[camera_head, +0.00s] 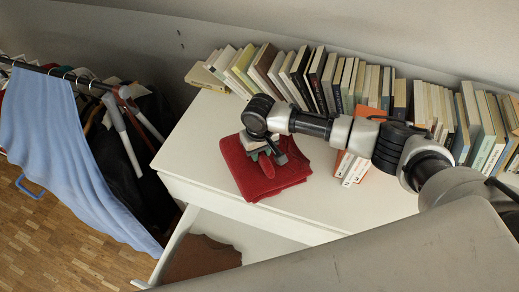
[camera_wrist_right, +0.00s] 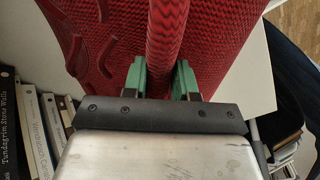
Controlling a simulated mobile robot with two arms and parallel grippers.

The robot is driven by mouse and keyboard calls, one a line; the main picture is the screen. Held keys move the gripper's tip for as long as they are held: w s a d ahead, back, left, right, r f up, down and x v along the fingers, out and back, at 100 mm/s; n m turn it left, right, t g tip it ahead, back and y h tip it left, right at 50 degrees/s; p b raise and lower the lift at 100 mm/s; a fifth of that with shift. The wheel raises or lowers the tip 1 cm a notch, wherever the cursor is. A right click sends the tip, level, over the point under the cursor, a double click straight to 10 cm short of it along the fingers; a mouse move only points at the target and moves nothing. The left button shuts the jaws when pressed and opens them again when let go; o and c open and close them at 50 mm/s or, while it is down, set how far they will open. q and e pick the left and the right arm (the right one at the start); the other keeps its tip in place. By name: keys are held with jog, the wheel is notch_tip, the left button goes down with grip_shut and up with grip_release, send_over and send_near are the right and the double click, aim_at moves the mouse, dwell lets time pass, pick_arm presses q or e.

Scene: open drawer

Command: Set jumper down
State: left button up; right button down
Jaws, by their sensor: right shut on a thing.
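A red folded knitted jumper (camera_head: 283,174) lies on the white top of the drawer unit (camera_head: 335,201), close to its front left part. My right gripper (camera_head: 270,165) is over the jumper, pointing down. In the right wrist view the jumper (camera_wrist_right: 225,45) fills the upper part. The green fingers of my right gripper (camera_wrist_right: 163,80) are on either side of a raised fold of it, shut on that fold. Whether the whole underside of the jumper rests on the top cannot be told. My left gripper is not in view.
A row of books (camera_head: 330,80) stands along the back. A few orange-and-white books (camera_head: 357,150) sit right of the jumper. The drawer (camera_head: 235,232) below is open, with something brown (camera_head: 200,258) in it. A clothes rack with a blue garment (camera_head: 60,130) stands at left.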

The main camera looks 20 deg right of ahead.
jog(key=c, duration=0.9)
grip_release()
notch_tip(320, 180, up, 12)
jog(key=shift+r+b, duration=0.1)
jog(key=shift+b, duration=0.5)
